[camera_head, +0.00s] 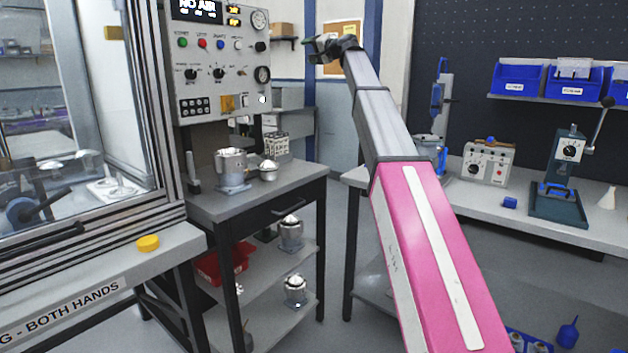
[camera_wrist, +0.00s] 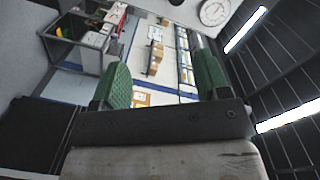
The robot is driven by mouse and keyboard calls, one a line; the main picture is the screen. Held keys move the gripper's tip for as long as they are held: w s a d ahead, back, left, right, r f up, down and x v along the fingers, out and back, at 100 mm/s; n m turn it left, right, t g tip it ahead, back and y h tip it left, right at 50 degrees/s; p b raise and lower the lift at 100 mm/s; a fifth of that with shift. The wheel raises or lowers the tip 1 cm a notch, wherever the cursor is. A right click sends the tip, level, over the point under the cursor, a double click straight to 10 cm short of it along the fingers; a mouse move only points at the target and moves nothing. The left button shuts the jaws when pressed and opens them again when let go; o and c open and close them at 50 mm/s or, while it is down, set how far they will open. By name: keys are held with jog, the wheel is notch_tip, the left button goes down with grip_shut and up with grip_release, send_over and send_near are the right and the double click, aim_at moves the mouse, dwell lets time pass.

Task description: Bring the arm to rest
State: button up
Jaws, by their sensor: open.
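My gripper (camera_head: 322,47) is at the far end of my raised, outstretched arm, high above the floor between the two benches. In the wrist view my gripper (camera_wrist: 160,82) shows two green finger pads spread wide apart, with nothing between them. In the head view its fingers are small and dark. My arm's pink link and grey links run from the lower right up to the gripper, and it touches nothing that I can see.
A grey cart (camera_head: 285,180) with machined housings (camera_head: 232,168) stands left of my arm, below a control panel (camera_head: 215,60). A glazed machine enclosure (camera_head: 70,120) fills the left.

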jog(key=s+d+f+g+h, duration=0.1)
jog(key=s+d+f+h, duration=0.2)
jog(key=f, duration=1.3)
jog(key=s+d+f+g+h, duration=0.25)
jog(key=s+f, duration=0.25)
jog(key=f, duration=1.2)
jog(key=s+d+f+g+h, duration=0.1)
jog(key=s+d+f+h, duration=0.3)
jog(key=f, duration=1.2)
jog(key=s+d+f+g+h, duration=0.2)
jog(key=s+d+f, duration=0.3)
jog(key=s+f, duration=1)
jog(key=s+d+f+n+g+h, duration=0.1)
jog(key=s+d+f+g, duration=0.3)
jog(key=s+f, duration=1.2)
jog(key=s+d+h, duration=0.1)
jog(key=s+d, duration=0.1)
jog(key=s, duration=0.1)
jog(key=shift+n, duration=0.3)
